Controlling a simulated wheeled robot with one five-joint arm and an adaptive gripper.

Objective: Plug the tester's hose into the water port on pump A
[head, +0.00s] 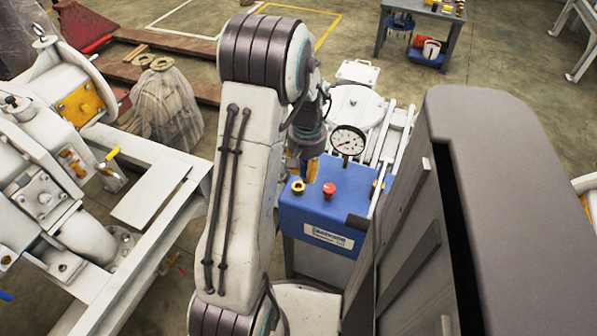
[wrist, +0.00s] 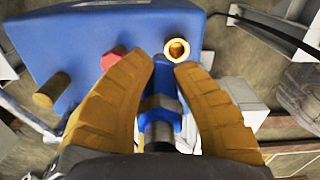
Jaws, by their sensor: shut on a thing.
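The tester is a blue box (head: 310,215) with a round gauge (head: 347,140), a red knob (head: 329,190) and a brass-ringed opening (head: 298,187) on top. In the wrist view its blue body (wrist: 110,25) fills the upper left, with the brass ring (wrist: 177,50) just beyond my fingertips. My gripper (wrist: 166,68) has yellow fingers shut on a blue and grey metal hose end (wrist: 160,104), at the tester. In the head view my gripper (head: 308,170) is partly hidden by my arm. I cannot tell which machine is pump A, and no water port can be made out.
A large white machine (head: 45,180) with a yellow plate stands on a frame at the left. White equipment (head: 355,105) is behind the tester. A cart (head: 430,25) stands at the back right. A black cable (wrist: 270,30) crosses the wrist view's upper right. Open floor lies behind.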

